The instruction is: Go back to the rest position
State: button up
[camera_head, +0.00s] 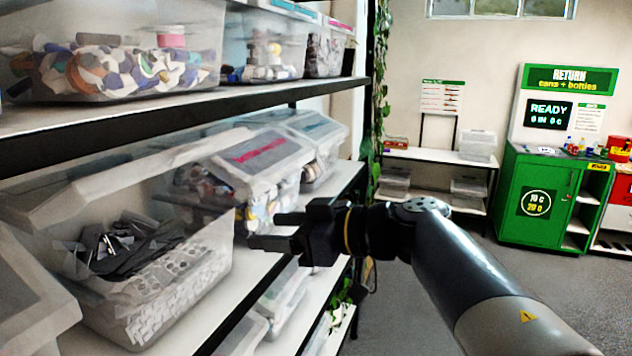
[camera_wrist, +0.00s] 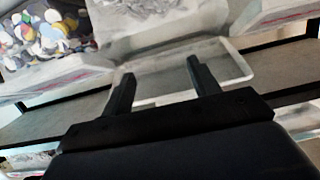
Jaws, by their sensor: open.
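My gripper (camera_head: 262,231) is at the end of my arm, which reaches in from the lower right of the head view. It points left toward the middle shelf, in front of the clear bins. In the wrist view my gripper (camera_wrist: 157,78) shows two dark fingers spread apart with nothing between them. Beyond the fingers is a clear bin (camera_wrist: 240,68) on the shelf. I cannot tell whether the fingers touch any bin.
A clear bin (camera_head: 215,290) of dark and white pieces has its lid tilted up. A bin with a pink label (camera_head: 258,150) stands behind my gripper. The black shelf edge (camera_head: 240,310) runs close by. A green return machine (camera_head: 540,205) stands back right; open floor (camera_head: 410,310) lies between.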

jog(key=w+d+f+m+t+h+b, duration=0.2)
jog(key=w+f+b, duration=0.3)
jog(key=f, duration=0.7)
jog(key=w+d+f+m+t+h+b, duration=0.2)
jog(key=w+d+f+b, duration=0.2)
jog(key=f, duration=0.7)
jog(key=shift+w+f+m+b, duration=0.3)
jog(key=shift+w+f+b, duration=0.1)
jog(key=shift+w+b, duration=0.35)
jog(key=shift+s+d, duration=0.1)
